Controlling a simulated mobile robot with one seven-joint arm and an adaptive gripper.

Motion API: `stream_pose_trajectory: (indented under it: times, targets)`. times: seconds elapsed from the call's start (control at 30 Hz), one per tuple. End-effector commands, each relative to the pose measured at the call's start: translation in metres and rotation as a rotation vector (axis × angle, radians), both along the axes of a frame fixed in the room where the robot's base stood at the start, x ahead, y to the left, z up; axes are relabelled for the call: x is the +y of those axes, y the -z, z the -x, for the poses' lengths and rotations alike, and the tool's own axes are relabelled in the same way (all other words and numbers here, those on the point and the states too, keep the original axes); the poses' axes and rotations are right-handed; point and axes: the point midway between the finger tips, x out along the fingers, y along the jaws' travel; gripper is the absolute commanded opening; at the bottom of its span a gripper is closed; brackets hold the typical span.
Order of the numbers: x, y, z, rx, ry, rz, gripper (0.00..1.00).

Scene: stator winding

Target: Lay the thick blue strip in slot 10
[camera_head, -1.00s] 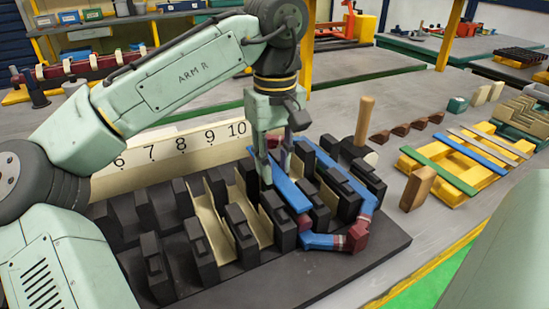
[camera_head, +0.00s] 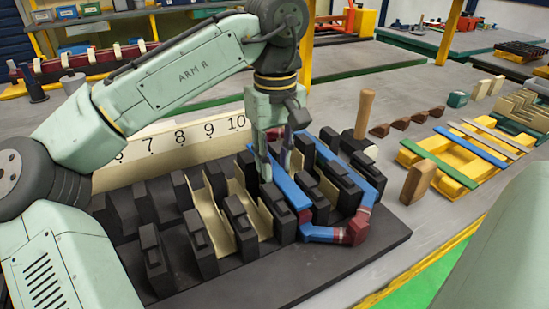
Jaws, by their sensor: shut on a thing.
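A blue bar, which I take for the thick blue strip (camera_head: 286,186), lies slanted along the slot by the number 10 on the cream number plate (camera_head: 205,136). My gripper (camera_head: 276,168) is shut on it, its fingers pointing down among the black teeth. The strip's near end is close to a blue coil with dark red corners (camera_head: 356,231), whose other blue leg (camera_head: 373,172) runs along the right side of the stator block. Whether the strip rests on the slot floor or on a coil leg below is hidden. Cream liners (camera_head: 207,212) line several slots.
A wooden-handled mallet (camera_head: 365,112) and a wooden block (camera_head: 417,183) stand right of the stator. A yellow rack (camera_head: 455,161) farther right holds green, blue and grey strips, with a wider gap between green and blue. Small brown wedges (camera_head: 398,126) stand behind.

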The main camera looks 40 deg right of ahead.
Motion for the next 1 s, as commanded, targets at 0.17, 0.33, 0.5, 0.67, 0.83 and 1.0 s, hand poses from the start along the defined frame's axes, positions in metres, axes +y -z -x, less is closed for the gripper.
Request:
stream_pose_trajectory:
  times: [0.17,0.33,0.5,0.67,0.83,1.0]
  targets:
    - [0.0,0.0012,0.0001,0.0,0.0,0.0,0.0]
    - [0.0001,0.0038,0.0001,0.001,0.001,0.0,0.0]
    - [0.0,0.0063,0.0,0.0,0.0,0.0,0.0]
    - [-0.0001,0.0083,-0.0001,0.0,0.0,0.0,0.0]
    - [0.0,0.0089,-0.0001,-0.001,0.0,0.0,0.0]
    - [0.0,0.0089,-0.0001,0.0,0.0,0.0,0.28]
